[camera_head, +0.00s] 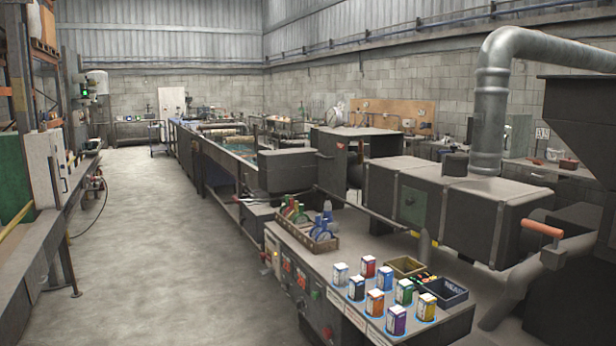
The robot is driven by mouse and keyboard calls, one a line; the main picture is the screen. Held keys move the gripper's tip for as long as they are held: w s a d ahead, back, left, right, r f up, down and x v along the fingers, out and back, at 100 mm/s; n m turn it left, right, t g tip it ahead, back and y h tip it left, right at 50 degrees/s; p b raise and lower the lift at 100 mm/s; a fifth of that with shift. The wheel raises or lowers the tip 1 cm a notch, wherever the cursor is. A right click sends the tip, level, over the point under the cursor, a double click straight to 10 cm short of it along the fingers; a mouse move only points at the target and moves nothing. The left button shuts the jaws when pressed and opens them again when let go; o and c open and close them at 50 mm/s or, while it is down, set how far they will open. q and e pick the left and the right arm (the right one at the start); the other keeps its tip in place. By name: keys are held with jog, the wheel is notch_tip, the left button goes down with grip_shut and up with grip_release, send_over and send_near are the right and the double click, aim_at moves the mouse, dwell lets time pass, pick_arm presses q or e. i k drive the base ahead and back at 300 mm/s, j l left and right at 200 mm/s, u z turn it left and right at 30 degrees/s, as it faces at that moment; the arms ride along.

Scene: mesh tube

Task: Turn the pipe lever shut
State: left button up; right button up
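An orange lever handle (542,229) shows at the right, in front of the dark machine. It lies nearly level, tilting slightly down to the right, beside a grey pipe piece (555,256). Whether it is the pipe lever, and whether it is open or shut, I cannot tell. A large silver duct pipe (490,110) rises from the machine behind it and bends right. Neither of my grippers is in view.
A long machine line runs to the back. The concrete floor (150,230) at the left is mostly clear, beside a workbench (35,245).

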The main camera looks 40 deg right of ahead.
aim_at(471, 121)
jog(key=i, duration=1.3)
jog(key=z, duration=3.7)
